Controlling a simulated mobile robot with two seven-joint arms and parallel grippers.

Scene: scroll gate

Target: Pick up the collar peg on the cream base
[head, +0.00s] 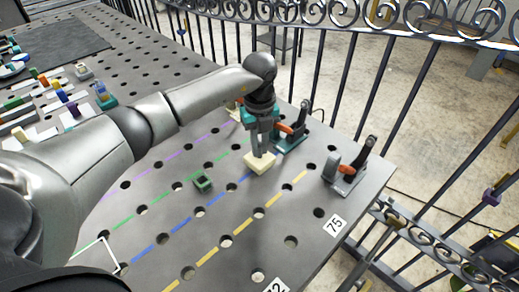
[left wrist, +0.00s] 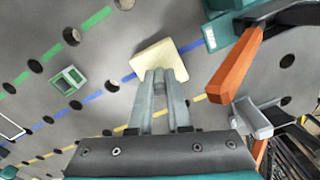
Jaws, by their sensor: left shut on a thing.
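The cream base (head: 259,164) is a pale square block on the perforated grey table, near the blue line. It also shows in the left wrist view (left wrist: 157,57), just past my fingertips. My left gripper (head: 262,151) points down over the cream base, with its fingers close together. In the left wrist view the fingertips (left wrist: 161,76) meet at the near edge of the base and are shut on the collar peg, which the fingers hide. I cannot tell whether the base is touching the table or slightly raised. My right gripper is in neither view.
A teal clamp with an orange handle (head: 290,131) stands close behind and right of my left gripper. A grey clamp (head: 346,175) stands near the right table edge. A small green socket block (head: 203,182) lies to the left. Coloured pegs (head: 61,95) stand far left.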

